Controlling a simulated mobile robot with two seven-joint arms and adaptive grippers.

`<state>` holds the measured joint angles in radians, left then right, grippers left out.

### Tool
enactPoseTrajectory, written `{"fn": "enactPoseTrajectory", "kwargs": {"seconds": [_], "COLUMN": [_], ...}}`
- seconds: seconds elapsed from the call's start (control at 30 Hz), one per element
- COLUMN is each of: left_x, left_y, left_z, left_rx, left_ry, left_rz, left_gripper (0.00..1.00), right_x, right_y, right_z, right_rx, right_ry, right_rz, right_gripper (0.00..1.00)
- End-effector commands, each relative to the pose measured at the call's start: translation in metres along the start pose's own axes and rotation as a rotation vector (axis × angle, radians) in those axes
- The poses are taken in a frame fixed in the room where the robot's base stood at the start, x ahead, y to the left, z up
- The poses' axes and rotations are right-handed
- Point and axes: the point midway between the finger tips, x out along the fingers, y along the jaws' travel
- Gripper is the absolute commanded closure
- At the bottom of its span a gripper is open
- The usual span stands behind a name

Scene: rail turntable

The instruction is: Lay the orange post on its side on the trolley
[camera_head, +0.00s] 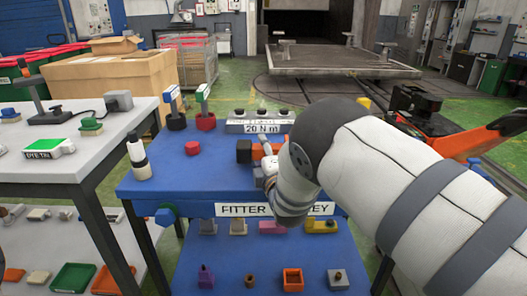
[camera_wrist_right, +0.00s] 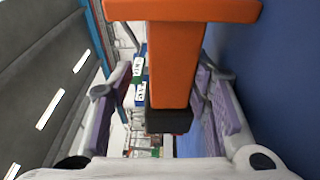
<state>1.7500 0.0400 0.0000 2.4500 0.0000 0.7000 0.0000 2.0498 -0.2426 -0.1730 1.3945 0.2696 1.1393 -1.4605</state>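The orange post (camera_head: 257,152) has a dark end (camera_head: 244,151) and a wide orange flange. In the head view it lies roughly level at the right side of the blue trolley top (camera_head: 215,180), dark end to the left. I cannot tell whether it rests fully on the surface. My right gripper (camera_head: 266,164) is at the post, partly hidden by my right arm. In the right wrist view the orange post (camera_wrist_right: 172,65) stands between the fingers of my right gripper (camera_wrist_right: 165,95), with a gap beside the left finger. My left gripper is not in view.
A black holder (camera_head: 176,122), a red holder (camera_head: 206,122), a grey block marked 20 Nm (camera_head: 260,122), a white-and-black bottle-like item (camera_head: 138,155) and a small red block (camera_head: 192,148) stand on the trolley. The lower shelf (camera_head: 225,250) holds several parts. The trolley's front middle is clear.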

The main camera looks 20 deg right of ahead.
Motion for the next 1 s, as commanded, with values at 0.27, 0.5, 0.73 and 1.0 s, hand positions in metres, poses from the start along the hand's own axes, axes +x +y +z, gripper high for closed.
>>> {"fn": "enactPoseTrajectory", "kwargs": {"seconds": [0.27,0.5,0.73,1.0], "left_x": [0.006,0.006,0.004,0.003], "left_y": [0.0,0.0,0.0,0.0], "left_z": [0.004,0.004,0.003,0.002], "left_rx": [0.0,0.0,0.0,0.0], "left_ry": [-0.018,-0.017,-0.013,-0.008], "left_rz": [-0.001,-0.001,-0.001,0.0], "left_gripper": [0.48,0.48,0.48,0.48], "right_x": [-0.03,-0.093,-0.126,-0.128], "right_y": [-0.035,-0.022,-0.011,-0.005], "right_z": [-0.004,-0.003,-0.002,-0.001], "right_rx": [0.006,0.003,0.003,0.001], "right_ry": [0.004,0.003,0.001,-0.001], "right_rz": [-0.068,-0.045,-0.026,-0.014], "right_gripper": [0.47,0.47,0.47,0.47]}}
